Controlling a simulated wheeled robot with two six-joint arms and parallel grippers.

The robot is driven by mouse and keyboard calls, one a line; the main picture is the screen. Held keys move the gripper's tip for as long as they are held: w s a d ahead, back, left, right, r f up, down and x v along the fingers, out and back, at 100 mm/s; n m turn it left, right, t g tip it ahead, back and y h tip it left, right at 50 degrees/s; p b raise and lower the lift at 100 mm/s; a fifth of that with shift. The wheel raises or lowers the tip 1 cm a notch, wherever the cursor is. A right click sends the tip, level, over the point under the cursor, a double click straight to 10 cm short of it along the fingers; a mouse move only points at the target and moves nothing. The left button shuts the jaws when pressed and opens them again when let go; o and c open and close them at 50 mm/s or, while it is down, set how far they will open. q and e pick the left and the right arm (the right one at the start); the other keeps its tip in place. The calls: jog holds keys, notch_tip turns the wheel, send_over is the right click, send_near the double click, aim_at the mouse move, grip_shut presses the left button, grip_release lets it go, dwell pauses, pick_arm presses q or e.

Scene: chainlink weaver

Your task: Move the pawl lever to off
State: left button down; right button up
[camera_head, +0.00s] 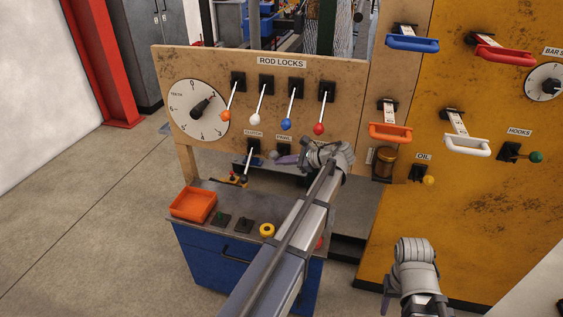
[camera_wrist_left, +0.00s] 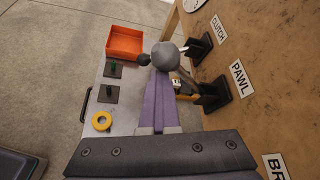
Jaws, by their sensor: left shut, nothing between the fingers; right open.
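The pawl lever's black bracket (camera_wrist_left: 214,93) sits on the board beside the PAWL label (camera_wrist_left: 241,79). A grey ball knob (camera_wrist_left: 166,56), apparently the pawl lever's, lies just past my left fingertips; it also shows in the head view (camera_head: 273,155). Most of the lever's shaft is hidden behind the fingers. My left gripper (camera_head: 284,160) is shut and empty, its purple fingers (camera_wrist_left: 155,100) close to the knob; I cannot tell whether they touch it. My right gripper (camera_head: 385,297) is open and empty at the lower right, away from the board, only partly visible.
The clutch lever (camera_head: 248,160) hangs close to the left of the pawl lever. Rod lock levers (camera_head: 292,105) stand above. Below, the bench holds an orange tray (camera_head: 193,205) and a yellow ring (camera_head: 267,230). The yellow panel (camera_head: 480,190) with handles is at right.

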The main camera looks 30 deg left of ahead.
dwell(0.4)
pick_arm(q)
notch_tip(320, 180, down, 4)
jog(key=b, duration=0.5)
jog(key=w+p+v, duration=0.2)
jog(key=p+v, duration=0.3)
jog(key=v, duration=0.5)
jog(key=shift+r, duration=0.2)
jog(key=shift+s+d+p, duration=0.1)
jog(key=shift+p, duration=0.2)
jog(key=s+d+f+n+h+p, duration=0.3)
jog(key=s+d+n+h+p, duration=0.5)
jog(key=s+d, duration=1.7)
jog(key=s+h+p, duration=0.1)
jog(key=h, duration=0.2)
jog(key=shift+s+d+n+h, duration=0.25)
jog(key=shift+n+h, duration=0.15)
